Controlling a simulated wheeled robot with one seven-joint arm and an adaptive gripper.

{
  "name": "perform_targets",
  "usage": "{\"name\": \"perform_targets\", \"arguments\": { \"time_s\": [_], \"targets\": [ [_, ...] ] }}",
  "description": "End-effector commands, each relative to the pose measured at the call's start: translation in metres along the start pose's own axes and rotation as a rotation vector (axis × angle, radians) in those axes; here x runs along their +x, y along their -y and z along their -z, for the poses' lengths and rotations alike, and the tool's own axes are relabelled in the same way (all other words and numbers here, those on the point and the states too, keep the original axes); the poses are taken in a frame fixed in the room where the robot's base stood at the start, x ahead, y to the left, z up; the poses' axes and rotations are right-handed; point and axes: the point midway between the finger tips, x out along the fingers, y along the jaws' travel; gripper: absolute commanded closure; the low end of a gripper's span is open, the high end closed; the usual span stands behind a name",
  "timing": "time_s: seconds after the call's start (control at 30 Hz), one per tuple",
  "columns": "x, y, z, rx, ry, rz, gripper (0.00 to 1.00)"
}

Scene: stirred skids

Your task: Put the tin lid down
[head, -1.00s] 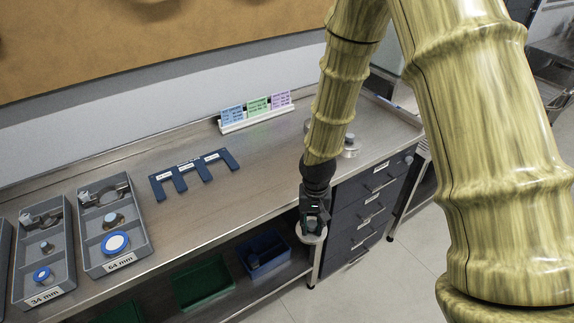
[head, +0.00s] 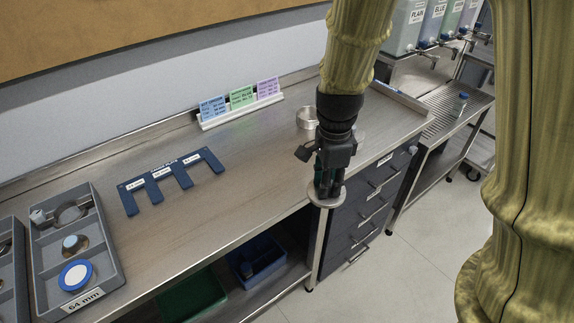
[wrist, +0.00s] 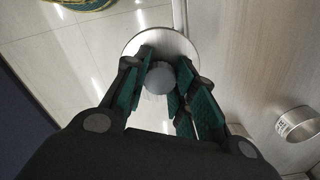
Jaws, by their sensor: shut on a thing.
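The tin lid (head: 327,203) is a pale metal disc. In the wrist view the lid (wrist: 178,42) shows its rim and a round grey knob in the middle. My gripper (head: 328,190) points down with its fingers closed around the knob; the green-padded fingers also show in the wrist view (wrist: 158,82). The lid is at the bench's front edge, with most of it over the floor in the wrist view. I cannot tell its height above the bench top. An open round metal tin (head: 306,119) stands behind my gripper on the bench, and it also shows in the wrist view (wrist: 297,124).
The steel bench (head: 255,165) is clear between the blue slotted rack (head: 172,181) and my gripper. A grey tray marked 64 mm (head: 108,262) sits at left. Coloured cards (head: 240,100) stand at the back. Dark drawers (head: 357,215) are below, right.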

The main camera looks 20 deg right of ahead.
Motion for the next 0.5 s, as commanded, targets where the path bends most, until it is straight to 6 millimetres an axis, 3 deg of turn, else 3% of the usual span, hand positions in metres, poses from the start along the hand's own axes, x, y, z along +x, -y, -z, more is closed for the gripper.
{"name": "perform_targets", "arguments": {
  "time_s": [0.5],
  "targets": [
    [0.008,0.092,-0.04,0.0,-0.001,0.001,1.0]
  ]
}}
